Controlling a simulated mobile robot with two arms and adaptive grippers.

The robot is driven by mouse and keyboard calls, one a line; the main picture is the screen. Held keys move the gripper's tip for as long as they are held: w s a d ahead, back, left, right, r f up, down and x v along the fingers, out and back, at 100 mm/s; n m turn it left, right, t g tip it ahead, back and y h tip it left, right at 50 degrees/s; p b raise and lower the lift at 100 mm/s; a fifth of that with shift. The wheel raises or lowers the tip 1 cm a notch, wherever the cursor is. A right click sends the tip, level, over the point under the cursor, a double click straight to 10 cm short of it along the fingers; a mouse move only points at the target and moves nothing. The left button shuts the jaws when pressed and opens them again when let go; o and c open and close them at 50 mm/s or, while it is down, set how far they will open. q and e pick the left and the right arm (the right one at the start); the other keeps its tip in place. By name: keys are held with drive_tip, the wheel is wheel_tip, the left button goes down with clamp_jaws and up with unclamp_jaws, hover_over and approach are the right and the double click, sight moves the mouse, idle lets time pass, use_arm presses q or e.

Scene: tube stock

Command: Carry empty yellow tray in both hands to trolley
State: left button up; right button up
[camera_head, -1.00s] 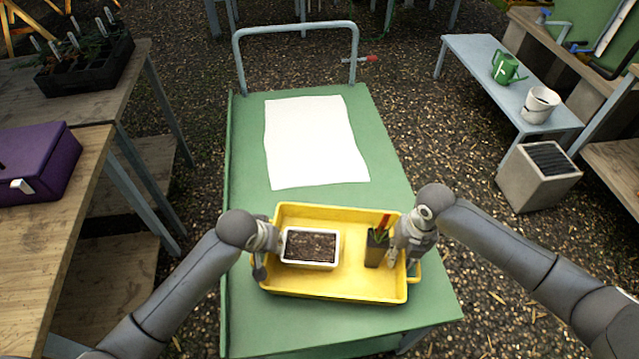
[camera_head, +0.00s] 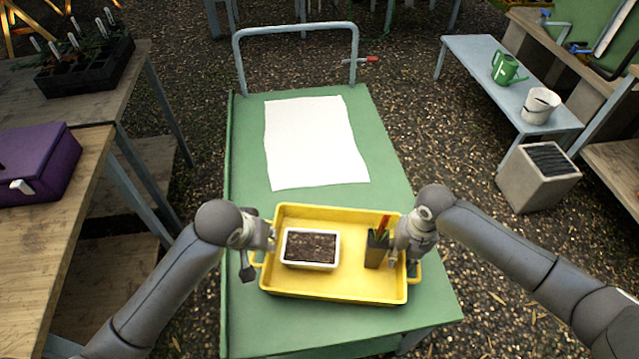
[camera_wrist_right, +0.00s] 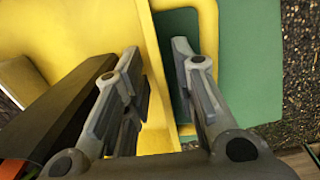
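The yellow tray (camera_head: 330,291) lies flat on the green trolley top (camera_head: 300,325), near its front end. It is not empty: a white planter of dark soil (camera_head: 311,248) and a dark pot with a small plant and red tag (camera_head: 377,248) stand in it. My left gripper (camera_head: 258,262) is at the tray's left end, its fingers spread apart, clear of the left handle as far as I can see. My right gripper (camera_head: 405,256) is at the right end. In the right wrist view its fingers (camera_wrist_right: 157,55) are apart, with the tray's yellow end wall between them.
A white sheet (camera_head: 315,142) lies on the trolley behind the tray, before the push handle (camera_head: 295,29). Wooden benches with a purple box (camera_head: 38,162) and a black plant tray (camera_head: 85,62) stand left. A blue-grey bench (camera_head: 510,88) stands right.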

drive_tip(key=shift+r, duration=0.5)
wheel_tip(320, 180, up, 11)
drive_tip(key=d, duration=0.1)
drive_tip(key=shift+s+f, duration=0.1)
idle(0.3)
